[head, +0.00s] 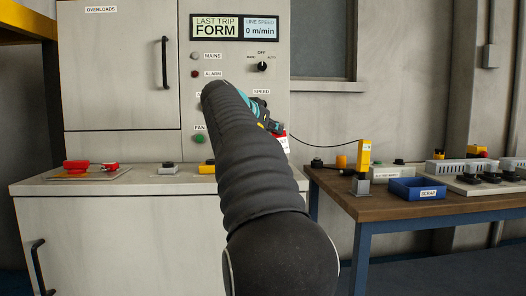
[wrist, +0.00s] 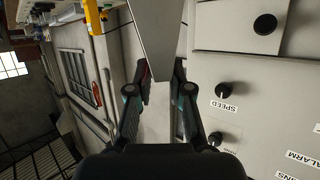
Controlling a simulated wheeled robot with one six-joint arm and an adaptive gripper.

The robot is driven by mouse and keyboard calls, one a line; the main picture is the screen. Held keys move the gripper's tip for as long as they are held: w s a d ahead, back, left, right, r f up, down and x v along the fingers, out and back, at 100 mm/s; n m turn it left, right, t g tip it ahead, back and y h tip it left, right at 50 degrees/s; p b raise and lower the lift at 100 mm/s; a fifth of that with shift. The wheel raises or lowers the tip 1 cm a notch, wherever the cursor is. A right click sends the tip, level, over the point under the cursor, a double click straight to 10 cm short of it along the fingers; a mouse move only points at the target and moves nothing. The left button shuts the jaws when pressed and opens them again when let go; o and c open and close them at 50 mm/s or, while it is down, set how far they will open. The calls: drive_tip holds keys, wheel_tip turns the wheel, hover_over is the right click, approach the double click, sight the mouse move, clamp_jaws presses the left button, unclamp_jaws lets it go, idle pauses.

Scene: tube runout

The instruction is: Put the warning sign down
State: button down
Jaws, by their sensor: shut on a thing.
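My gripper (wrist: 161,84) is shut on a flat grey plate (wrist: 158,38), which looks like the back or edge of the warning sign. The plate sticks out beyond the fingertips in the wrist view; its printed face is hidden. In the head view my gripper (head: 270,122) is mostly behind my dark arm, in front of the control cabinet. A small red and white part of the sign (head: 282,142) shows just below it, held in the air.
The grey control cabinet (head: 120,148) has a counter ledge with a red device (head: 76,166) and buttons. At right a wooden table (head: 420,206) carries a blue scrap tray (head: 417,189), a yellow device (head: 363,158) and several modules. The table's front strip is clear.

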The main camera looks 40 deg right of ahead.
drive_tip(key=shift+w+a+f+b, duration=0.2)
drive_tip(key=shift+w+f, duration=0.2)
drive_tip(key=shift+f, duration=0.55)
drive_tip(key=shift+w+a+f+b, duration=0.2)
drive_tip(key=shift+w+f, duration=0.25)
drive_tip(key=shift+f, duration=0.5)
drive_tip(key=shift+w+a+f+b, duration=0.15)
drive_tip(key=shift+w+a+f, duration=0.2)
drive_tip(key=shift+f, duration=0.6)
drive_tip(key=shift+d, duration=0.15)
drive_tip(key=c, duration=1.1)
unclamp_jaws()
drive_tip(key=shift+o, duration=0.2)
drive_tip(key=v, duration=1.2)
drive_tip(key=s+a+f+n+y, duration=0.4)
drive_tip(key=s+a+f, duration=0.4)
drive_tip(key=f, duration=0.4)
drive_tip(key=s+a+f+n+y, duration=0.5)
drive_tip(key=s+a+f, duration=0.2)
drive_tip(key=f, duration=0.6)
drive_tip(key=s+a+f+n+t+y, duration=0.1)
drive_tip(key=s+a+f+n+y, duration=0.3)
drive_tip(key=s+a+f, duration=0.4)
drive_tip(key=s+f+n, duration=0.1)
drive_tip(key=s+f, duration=0.2)
drive_tip(key=f, duration=0.1)
drive_tip(key=shift+a+f, duration=0.4)
